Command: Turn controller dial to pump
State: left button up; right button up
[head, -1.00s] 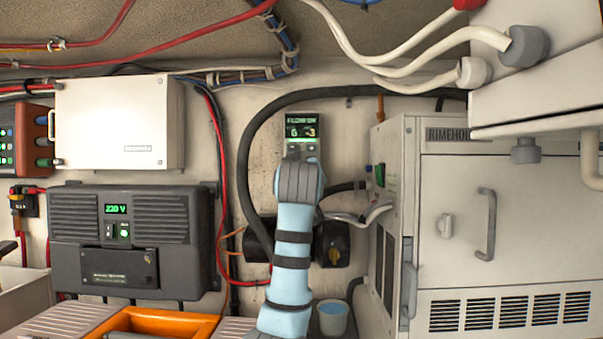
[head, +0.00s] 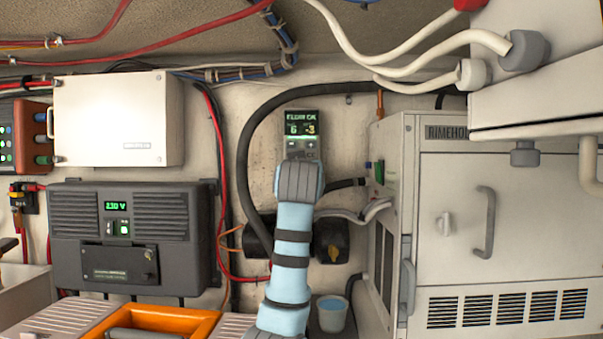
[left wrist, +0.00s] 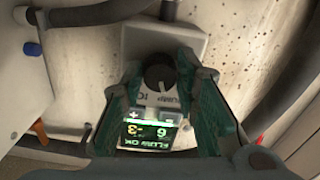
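The controller (head: 301,125) is a grey wall unit with a lit green screen reading "FLOW OK", 6 and -3. In the head view my left gripper (head: 299,180) covers its lower part and hides the dial. In the left wrist view the controller is upside down, with its screen (left wrist: 155,133) at the bottom. Its black round dial (left wrist: 159,77) lies between the two dark green fingers of my left gripper (left wrist: 160,82), which are apart on either side of it. Contact with the dial is unclear. Partly hidden lettering shows beside the dial; its pointer cannot be read. My right gripper is out of view.
A black hose (head: 247,150) loops round the controller's left side. A white cabinet (head: 500,220) stands close on the right. A black inverter (head: 134,235) and a white box (head: 118,120) are on the left. A small cup (head: 331,315) and an orange-rimmed tray (head: 196,326) are below.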

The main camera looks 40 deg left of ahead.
pick_arm(q)
jog(key=o, duration=0.3)
jog(key=v, duration=1.2)
jog(key=shift+w+a, duration=0.1)
